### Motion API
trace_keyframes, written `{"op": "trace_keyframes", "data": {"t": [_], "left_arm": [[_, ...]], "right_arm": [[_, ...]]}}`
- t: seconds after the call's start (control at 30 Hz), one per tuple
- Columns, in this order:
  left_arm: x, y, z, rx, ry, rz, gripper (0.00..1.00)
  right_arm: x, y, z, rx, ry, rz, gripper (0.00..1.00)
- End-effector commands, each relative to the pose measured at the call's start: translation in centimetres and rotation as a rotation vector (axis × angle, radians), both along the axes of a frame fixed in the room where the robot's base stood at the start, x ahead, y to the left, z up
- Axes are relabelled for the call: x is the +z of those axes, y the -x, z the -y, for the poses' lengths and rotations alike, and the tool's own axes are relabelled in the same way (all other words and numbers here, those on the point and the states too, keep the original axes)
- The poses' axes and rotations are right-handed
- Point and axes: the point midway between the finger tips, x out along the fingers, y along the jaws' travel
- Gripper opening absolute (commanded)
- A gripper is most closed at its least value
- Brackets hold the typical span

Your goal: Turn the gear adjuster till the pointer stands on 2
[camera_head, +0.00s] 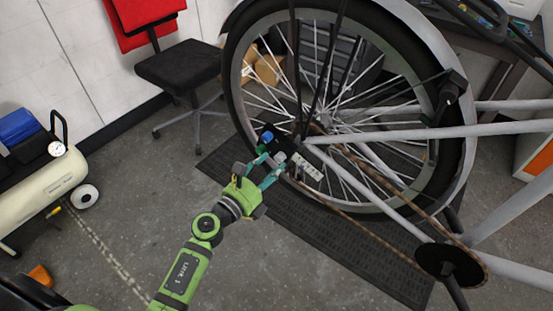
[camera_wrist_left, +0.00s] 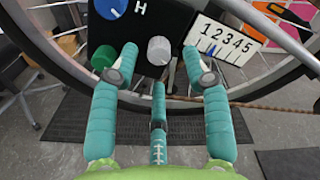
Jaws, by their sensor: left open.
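A black box (camera_wrist_left: 133,32) by the rear wheel's hub carries a blue knob (camera_wrist_left: 110,8), a green knob (camera_wrist_left: 103,58) and a grey knob (camera_wrist_left: 158,50). The white scale card (camera_wrist_left: 222,38), numbered 1 to 5, is to its right; it also shows in the head view (camera_head: 309,172). Small blue and dark marks sit under the low numbers; I cannot tell exactly where the pointer stands. My left gripper (camera_head: 271,168) is open, its fingers (camera_wrist_left: 160,72) on either side of the grey knob in the wrist view, with no clear contact. My right gripper is out of view.
The rear wheel (camera_head: 240,105), chain and crank (camera_head: 448,263) are close to the right of my arm. A black mat (camera_head: 330,235) lies below. A chair (camera_head: 180,68) and an air compressor (camera_head: 40,185) stand left, with clear floor between.

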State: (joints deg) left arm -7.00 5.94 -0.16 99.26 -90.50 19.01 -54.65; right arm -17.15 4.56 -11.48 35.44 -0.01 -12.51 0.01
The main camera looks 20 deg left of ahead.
Motion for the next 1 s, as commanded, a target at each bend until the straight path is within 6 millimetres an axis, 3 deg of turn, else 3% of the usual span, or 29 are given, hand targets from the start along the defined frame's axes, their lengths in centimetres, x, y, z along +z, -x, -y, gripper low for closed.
{"op": "trace_keyframes", "data": {"t": [0.2, 0.5, 0.53, 0.63, 1.0], "left_arm": [[0.0, -2.2, 0.8, 0.0, 0.002, 0.0, 0.48], [0.0, -2.4, 0.9, 0.001, 0.002, -0.001, 0.48], [0.0, -2.4, 0.9, 0.001, 0.002, -0.001, 0.4], [0.0, -2.4, 0.9, 0.001, 0.003, -0.001, 0.0], [-0.1, -2.3, 1.0, -0.002, 0.02, -0.011, 0.0]], "right_arm": [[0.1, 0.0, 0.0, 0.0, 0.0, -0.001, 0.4], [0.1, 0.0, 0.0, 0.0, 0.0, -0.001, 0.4], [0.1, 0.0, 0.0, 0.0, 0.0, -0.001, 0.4], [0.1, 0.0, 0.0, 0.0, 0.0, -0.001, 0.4], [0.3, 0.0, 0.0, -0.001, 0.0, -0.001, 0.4]]}}
